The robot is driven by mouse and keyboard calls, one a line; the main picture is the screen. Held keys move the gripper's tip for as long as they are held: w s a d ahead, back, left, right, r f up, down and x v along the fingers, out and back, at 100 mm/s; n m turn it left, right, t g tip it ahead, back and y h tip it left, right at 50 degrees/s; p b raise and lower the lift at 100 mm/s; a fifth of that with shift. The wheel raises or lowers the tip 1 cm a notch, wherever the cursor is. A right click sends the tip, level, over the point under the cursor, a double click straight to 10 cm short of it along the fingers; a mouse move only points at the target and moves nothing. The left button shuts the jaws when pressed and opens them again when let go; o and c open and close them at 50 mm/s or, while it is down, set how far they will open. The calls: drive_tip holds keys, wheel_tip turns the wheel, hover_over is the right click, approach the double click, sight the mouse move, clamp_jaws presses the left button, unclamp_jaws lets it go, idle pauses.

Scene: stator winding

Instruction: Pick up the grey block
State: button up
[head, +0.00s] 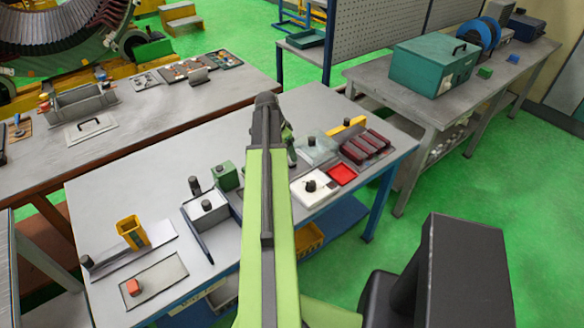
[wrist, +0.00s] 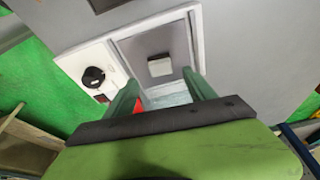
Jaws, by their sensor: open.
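A small block with a pale grey-white top and darker sides (wrist: 159,66) sits inside a pale-walled, open tray (wrist: 199,40) in the wrist view. My gripper (wrist: 159,78) is open. Its two green fingers are spread to either side below the block in the picture, with nothing between their tips. Whether the fingers are level with the block cannot be told. In the head view my arm covers most of the gripper, and I cannot make out the grey block there.
A white plate with a black knob (wrist: 92,76) stands left of the tray; the white plate also shows in the head view (head: 328,190). Nearby are a red square (head: 342,175) and dark red bars (head: 365,146). A yellow holder (head: 132,232) stands at the left.

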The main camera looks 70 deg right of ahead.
drive_tip(key=b+x, duration=0.5)
drive_tip(key=shift+f, duration=0.2)
drive_tip(key=shift+r, duration=0.2)
clamp_jaws()
